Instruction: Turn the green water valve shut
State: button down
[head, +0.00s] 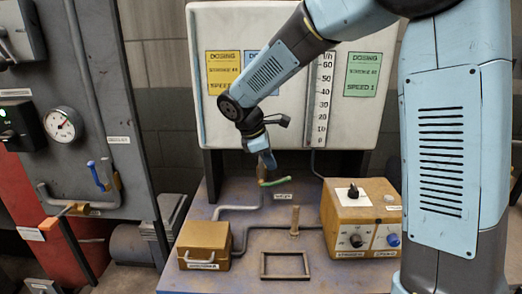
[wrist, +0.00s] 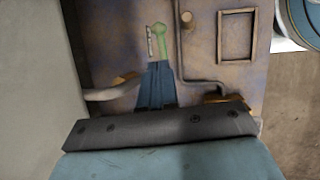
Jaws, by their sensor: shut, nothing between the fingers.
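The green water valve (head: 274,182) has a short green lever on the back part of the bench, under the white board. In the head view the lever lies roughly crosswise to the bench. It also shows in the wrist view (wrist: 160,45), just beyond my fingertips. My gripper (head: 268,166) points down at the valve from above. In the wrist view my gripper (wrist: 158,66) has its fingers together with nothing between them. The fingertips appear very close to the lever; I cannot tell whether they touch it. The fingers hide part of the valve and pipe.
A yellow box with a handle (head: 204,244) stands front left on the bench. An orange control box (head: 362,208) with knobs stands right. A grey panel (head: 75,120) with gauge and blue lever is left.

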aim_at(275, 182)
jog(key=shift+x, duration=2.65)
